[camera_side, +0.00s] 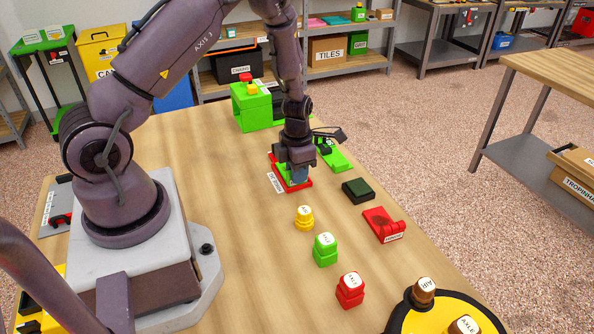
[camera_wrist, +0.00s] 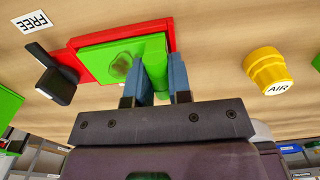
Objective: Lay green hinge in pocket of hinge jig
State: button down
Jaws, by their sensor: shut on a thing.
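The green hinge (camera_wrist: 112,58) is a flat leaf with a round knuckle along one edge. My gripper (camera_wrist: 157,80) is shut on the knuckle, with one blue finger on each side. In the wrist view the leaf overlaps a red block (camera_wrist: 83,68), which looks like the hinge jig. In the side view my gripper (camera_side: 298,178) points down over the red jig (camera_side: 304,186), and a little of the green hinge (camera_side: 281,171) shows beside the fingers. The hinge hides the pocket, and I cannot tell whether the leaf rests in it or just above.
A green fixture with a black lever (camera_side: 337,157) stands close behind. A dark block (camera_side: 358,190), a red hinge-like piece (camera_side: 383,224), and yellow (camera_side: 304,218), green (camera_side: 325,250) and red (camera_side: 350,290) capped pieces stand in front. A large green block (camera_side: 252,108) is at the back.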

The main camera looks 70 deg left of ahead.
jog(key=shift+f, duration=0.15)
jog(key=c, duration=1.1)
grip_release()
jog(key=shift+o, duration=0.2)
